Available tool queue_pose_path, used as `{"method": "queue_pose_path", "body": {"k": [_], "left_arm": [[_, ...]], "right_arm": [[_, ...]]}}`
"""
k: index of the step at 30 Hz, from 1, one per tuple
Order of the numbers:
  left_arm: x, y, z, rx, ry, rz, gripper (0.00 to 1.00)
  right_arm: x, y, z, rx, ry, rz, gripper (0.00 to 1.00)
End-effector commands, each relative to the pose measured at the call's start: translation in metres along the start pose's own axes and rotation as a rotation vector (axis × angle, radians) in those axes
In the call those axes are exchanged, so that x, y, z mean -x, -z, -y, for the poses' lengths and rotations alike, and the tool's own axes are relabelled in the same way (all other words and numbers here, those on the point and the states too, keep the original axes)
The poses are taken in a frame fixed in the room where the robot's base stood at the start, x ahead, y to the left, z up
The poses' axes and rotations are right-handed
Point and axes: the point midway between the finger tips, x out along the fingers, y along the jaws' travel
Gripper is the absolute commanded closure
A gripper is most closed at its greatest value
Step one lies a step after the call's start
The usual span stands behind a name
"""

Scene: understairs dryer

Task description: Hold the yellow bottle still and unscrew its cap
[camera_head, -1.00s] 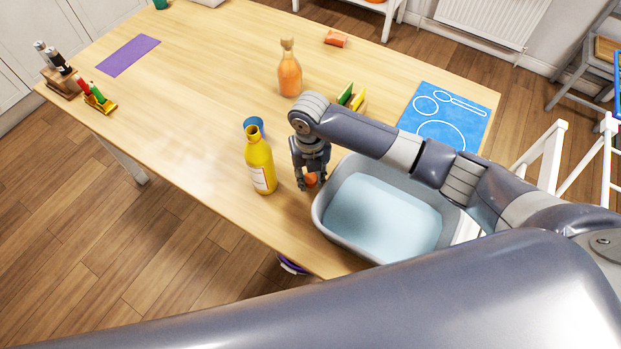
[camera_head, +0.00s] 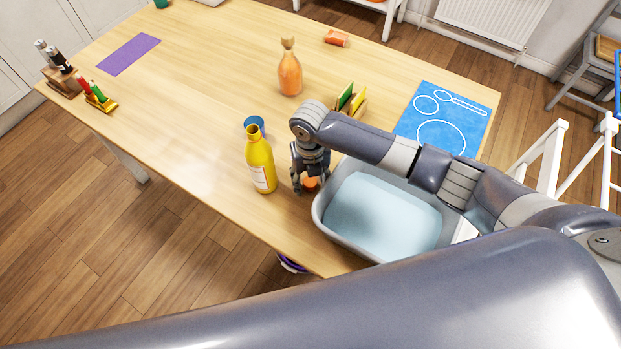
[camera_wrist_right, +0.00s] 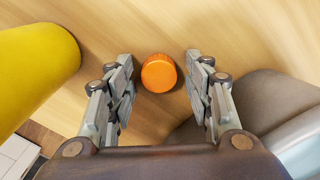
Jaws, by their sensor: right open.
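The yellow bottle (camera_head: 260,165) stands upright on the table near its front edge. No cap shows on its neck, and no gripper touches it. In the right wrist view, part of its yellow body (camera_wrist_right: 32,70) shows at the left. An orange cap (camera_head: 311,184) lies on the table between the bottle and the grey tub. My right gripper (camera_head: 310,188) points down over the cap. The right wrist view shows its two fingers (camera_wrist_right: 158,92) spread apart, with the cap (camera_wrist_right: 159,73) between them and a gap on each side. My left gripper does not show.
A grey tub (camera_head: 318,213) of pale blue contents stands right of the gripper. A blue cup (camera_head: 254,122) is just behind the bottle. An orange bottle (camera_head: 289,75) and a wooden holder (camera_head: 358,108) stand farther back. The table left of the yellow bottle is clear.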

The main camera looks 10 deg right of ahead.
Motion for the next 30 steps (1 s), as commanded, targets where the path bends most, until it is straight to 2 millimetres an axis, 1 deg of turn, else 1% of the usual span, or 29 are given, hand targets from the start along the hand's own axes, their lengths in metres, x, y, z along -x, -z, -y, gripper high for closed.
{"method": "queue_pose_path", "body": {"k": [5, 12, 15, 18, 21, 24, 30], "left_arm": [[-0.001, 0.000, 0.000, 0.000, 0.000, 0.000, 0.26], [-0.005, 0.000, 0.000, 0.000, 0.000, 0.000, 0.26], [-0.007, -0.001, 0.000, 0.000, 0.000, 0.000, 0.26], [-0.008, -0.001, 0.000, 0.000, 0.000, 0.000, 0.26], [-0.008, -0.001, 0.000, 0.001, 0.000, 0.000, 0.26], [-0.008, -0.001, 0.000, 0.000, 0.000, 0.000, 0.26], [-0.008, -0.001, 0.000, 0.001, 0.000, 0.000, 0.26]], "right_arm": [[0.024, -0.002, 0.000, 0.001, -0.002, 0.005, 0.53], [0.076, -0.002, 0.000, 0.000, -0.002, 0.005, 0.53], [0.095, -0.001, 0.000, 0.002, -0.002, 0.005, 0.53], [0.109, -0.001, -0.001, 0.000, -0.002, 0.003, 0.53], [0.117, -0.001, 0.000, 0.000, -0.001, 0.002, 0.53], [0.121, 0.000, 0.000, 0.000, -0.001, 0.000, 0.53], [0.122, 0.000, 0.000, -0.001, -0.001, -0.001, 0.53]]}}
